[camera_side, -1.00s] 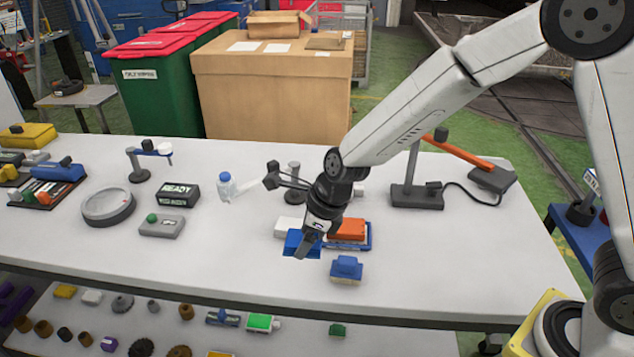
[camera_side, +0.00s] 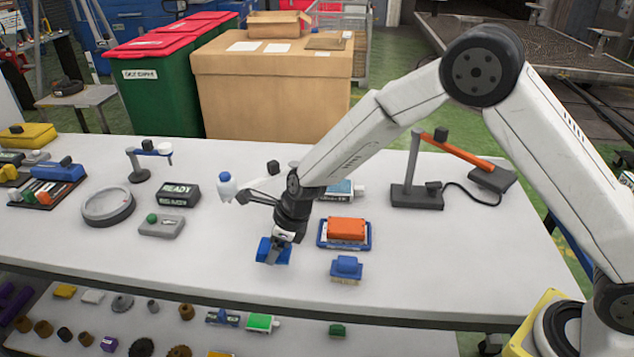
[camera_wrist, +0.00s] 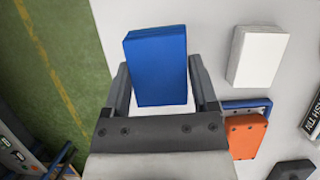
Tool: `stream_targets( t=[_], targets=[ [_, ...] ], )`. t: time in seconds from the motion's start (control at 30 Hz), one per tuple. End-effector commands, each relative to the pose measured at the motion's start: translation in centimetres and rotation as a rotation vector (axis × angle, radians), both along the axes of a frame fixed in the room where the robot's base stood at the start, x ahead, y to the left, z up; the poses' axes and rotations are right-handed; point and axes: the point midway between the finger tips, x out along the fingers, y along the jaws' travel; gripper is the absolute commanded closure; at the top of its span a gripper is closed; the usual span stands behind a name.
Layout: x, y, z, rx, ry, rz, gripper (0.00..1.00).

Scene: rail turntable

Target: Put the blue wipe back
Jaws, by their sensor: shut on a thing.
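My gripper (camera_side: 271,257) is shut on the blue wipe (camera_side: 274,251), a flat blue block. In the wrist view, the blue wipe (camera_wrist: 157,62) sits between the two fingers of my gripper (camera_wrist: 163,92). It is low over the white table; I cannot tell whether it touches. A blue-rimmed tray (camera_side: 344,247) with an orange block (camera_side: 347,229) in it stands to the right of my gripper. A white block (camera_wrist: 258,56) lies to the right of the blue wipe in the wrist view; my gripper seems to hide it in the side view.
A blue-handled brush (camera_side: 346,268) stands in front of the tray. A bottle (camera_side: 227,188) and a READY box (camera_side: 178,194) are behind and left of my gripper. A grey box with a green button (camera_side: 161,226) is further left. The table's front edge is close.

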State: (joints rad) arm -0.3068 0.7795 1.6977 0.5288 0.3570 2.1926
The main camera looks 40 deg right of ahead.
Motion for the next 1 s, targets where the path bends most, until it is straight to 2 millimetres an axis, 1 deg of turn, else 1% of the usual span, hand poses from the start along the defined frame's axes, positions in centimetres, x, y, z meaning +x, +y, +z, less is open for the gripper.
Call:
stream_targets(
  t=[0.23,0.4,0.53,1.0],
  targets=[
    [0.5,0.1,-0.7,0.000,0.000,0.000,0.72],
    [0.4,0.1,-2.6,0.000,0.003,-0.001,0.72],
    [0.5,0.1,-3.5,0.000,0.001,-0.001,0.72],
    [0.5,0.2,-4.0,0.000,0.000,0.000,0.72]
  ],
)
